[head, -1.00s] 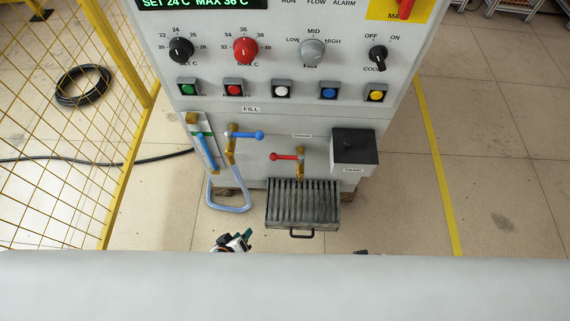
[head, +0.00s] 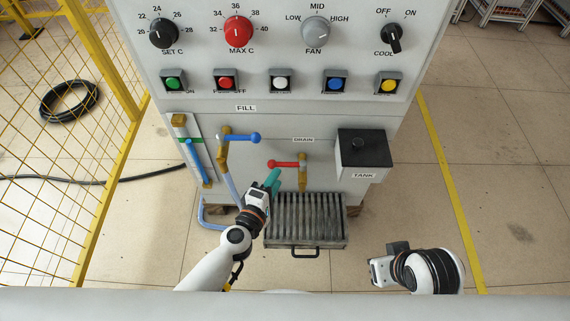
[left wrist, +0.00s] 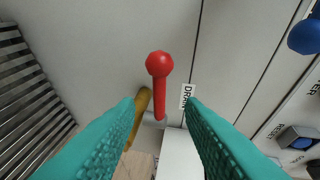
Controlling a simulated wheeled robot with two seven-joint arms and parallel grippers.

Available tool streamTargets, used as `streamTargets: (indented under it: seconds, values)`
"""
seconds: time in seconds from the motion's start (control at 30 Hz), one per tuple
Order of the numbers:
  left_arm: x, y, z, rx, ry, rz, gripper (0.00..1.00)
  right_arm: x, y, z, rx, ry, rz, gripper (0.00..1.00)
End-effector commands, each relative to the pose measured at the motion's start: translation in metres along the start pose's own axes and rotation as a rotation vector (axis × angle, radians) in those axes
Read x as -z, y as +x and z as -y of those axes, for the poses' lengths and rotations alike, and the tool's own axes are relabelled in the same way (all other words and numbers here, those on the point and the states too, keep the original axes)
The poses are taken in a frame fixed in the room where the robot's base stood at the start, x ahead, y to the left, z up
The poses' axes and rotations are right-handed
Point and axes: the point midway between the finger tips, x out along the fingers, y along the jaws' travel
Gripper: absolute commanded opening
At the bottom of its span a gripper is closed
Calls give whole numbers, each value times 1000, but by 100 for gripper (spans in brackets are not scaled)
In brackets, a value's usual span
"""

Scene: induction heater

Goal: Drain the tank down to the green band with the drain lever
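The red drain lever (head: 286,164) sticks out to the left from a brass valve (head: 303,172) under the DRAIN label. Its ball end also shows in the left wrist view (left wrist: 159,64). My left gripper (head: 273,180) is just below the lever's ball end. Its teal fingers are apart in the left wrist view (left wrist: 162,112), with the lever seen between them and no clear contact. The sight gauge (head: 192,150) at the panel's left has a green band (head: 190,140) and a blue column below; the exact level is too small to read. My right gripper (head: 378,270) is low at the right, away from the panel.
The blue fill lever (head: 240,138) sits up and left of the drain lever. A slatted drain grate (head: 306,240) lies below. The black-topped tank box (head: 361,150) stands to the right. A yellow mesh fence (head: 60,150) is at the left. Floor at the right is clear.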

Motion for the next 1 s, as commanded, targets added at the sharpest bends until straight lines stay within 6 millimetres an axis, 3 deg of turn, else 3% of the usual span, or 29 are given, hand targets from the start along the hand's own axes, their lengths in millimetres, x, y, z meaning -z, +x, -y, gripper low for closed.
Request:
streamTargets:
  seconds: [0.1,0.33,0.5,0.77,0.83,1.0]
  values:
    - [0,27,-1,2,1,0,35,2,6,0,0,0,0,36]
    - [0,62,-2,0,2,0,35,4,14,0,0,0,0,36]
    - [0,73,-1,0,3,0,35,5,16,-1,0,0,0,36]
    - [0,74,-1,-1,3,0,35,5,16,-1,0,0,0,36]
    - [0,74,-1,-1,2,0,29,5,16,-1,0,-1,0,36]
    - [0,74,-1,-1,2,0,1,5,16,-1,0,-1,0,36]
